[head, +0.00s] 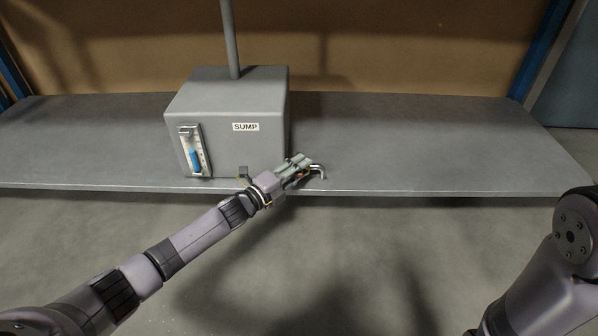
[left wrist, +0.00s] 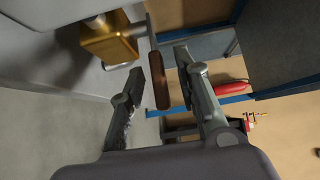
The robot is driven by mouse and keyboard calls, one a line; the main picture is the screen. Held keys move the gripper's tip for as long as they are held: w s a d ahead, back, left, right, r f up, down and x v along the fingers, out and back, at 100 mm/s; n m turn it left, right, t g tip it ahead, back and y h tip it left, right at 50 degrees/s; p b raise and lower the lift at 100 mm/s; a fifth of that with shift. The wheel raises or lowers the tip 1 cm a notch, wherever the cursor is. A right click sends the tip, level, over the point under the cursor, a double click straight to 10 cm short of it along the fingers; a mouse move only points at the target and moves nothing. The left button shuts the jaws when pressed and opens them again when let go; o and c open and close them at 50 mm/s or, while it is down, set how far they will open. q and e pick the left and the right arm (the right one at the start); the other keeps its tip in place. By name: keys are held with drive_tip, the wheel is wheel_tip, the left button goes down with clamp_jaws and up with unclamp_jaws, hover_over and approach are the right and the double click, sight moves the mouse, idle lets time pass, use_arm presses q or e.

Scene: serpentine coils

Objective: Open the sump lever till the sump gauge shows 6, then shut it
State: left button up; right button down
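The grey sump tank (head: 232,105), labelled SUMP, stands on the shelf. The sump gauge (head: 195,152) is on its front left; a blue column fills part of it, and its marks are too small to read. In the left wrist view, the sump lever's brown handle (left wrist: 161,88) lies between the spread fingers of my left gripper (left wrist: 160,78), with gaps visible. A brass valve body (left wrist: 108,44) is beside it. My right gripper is out of view.
The grey shelf (head: 420,150) is bare to the right of the tank, and its front edge runs across the view. A vertical pipe (head: 230,40) rises from the tank. A red object (left wrist: 230,89) lies farther off in the left wrist view.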

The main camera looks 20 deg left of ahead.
use_arm(q)
drive_tip(key=shift+c, duration=0.2)
clamp_jaws()
idle(0.6)
